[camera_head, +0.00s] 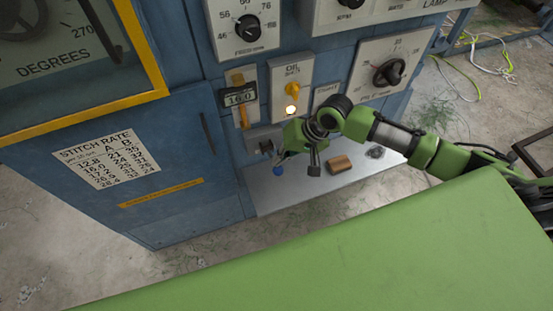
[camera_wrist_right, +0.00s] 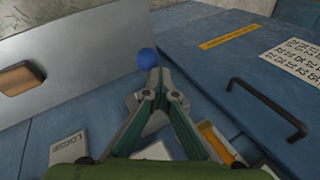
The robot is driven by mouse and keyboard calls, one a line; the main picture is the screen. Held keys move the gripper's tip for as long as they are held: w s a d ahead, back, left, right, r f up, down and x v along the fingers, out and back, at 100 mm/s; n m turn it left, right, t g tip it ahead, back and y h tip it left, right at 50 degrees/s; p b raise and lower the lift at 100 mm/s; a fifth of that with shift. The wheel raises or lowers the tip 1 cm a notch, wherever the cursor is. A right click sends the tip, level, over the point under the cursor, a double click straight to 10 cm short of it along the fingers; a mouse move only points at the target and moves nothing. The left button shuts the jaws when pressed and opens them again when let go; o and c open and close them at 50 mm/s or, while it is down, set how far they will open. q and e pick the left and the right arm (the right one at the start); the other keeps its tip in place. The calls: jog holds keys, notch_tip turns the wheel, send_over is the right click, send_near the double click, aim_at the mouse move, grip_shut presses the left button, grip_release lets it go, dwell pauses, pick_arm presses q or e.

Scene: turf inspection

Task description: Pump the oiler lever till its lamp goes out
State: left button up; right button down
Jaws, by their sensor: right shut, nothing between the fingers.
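The oil panel (camera_head: 291,75) on the blue cabinet has a yellow piece, and its round lamp (camera_head: 291,110) glows warm white. Below it a blue ball knob (camera_head: 278,170) shows low in front of the cabinet; it looks like the lever's end, but its shaft is hidden. My right gripper (camera_head: 284,157) is just above this knob. In the right wrist view the shut, empty fingertips (camera_wrist_right: 154,75) point at the blue knob (camera_wrist_right: 150,58) and appear close to it; whether they touch I cannot tell. My left gripper is not in view.
A grey shelf (camera_head: 262,199) juts out below the panels, with a brown block (camera_head: 339,164) and a dark coil (camera_head: 375,152) on it. A cabinet door handle (camera_wrist_right: 268,108) is to the right in the wrist view. A green surface (camera_head: 330,255) fills the foreground.

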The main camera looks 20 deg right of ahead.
aim_at(282, 170)
jog(key=shift+s+f, duration=0.3)
jog(key=shift+f, duration=0.35)
jog(key=shift+s+f, duration=0.35)
jog(key=shift+f, duration=0.25)
jog(key=shift+s+f, duration=0.3)
jog(key=shift+f, duration=0.35)
dwell(1.8)
jog(key=shift+w+r+p, duration=0.55)
jog(key=shift+r+p, duration=0.45)
jog(key=shift+r, duration=0.15)
jog(key=shift+w+r+p, duration=0.6)
jog(key=shift+r+p, duration=0.45)
jog(key=shift+r, duration=0.15)
jog(key=shift+w+r+p, duration=0.55)
jog(key=shift+r+p, duration=0.45)
jog(key=shift+r, duration=0.15)
jog(key=r+p, duration=0.1)
jog(key=w+r+p, duration=0.1)
jog(key=r, duration=0.1)
jog(key=w+r+p, duration=0.1)
jog(key=p, duration=0.1)
jog(key=shift+r, duration=0.25)
jog(key=shift+a, duration=0.15)
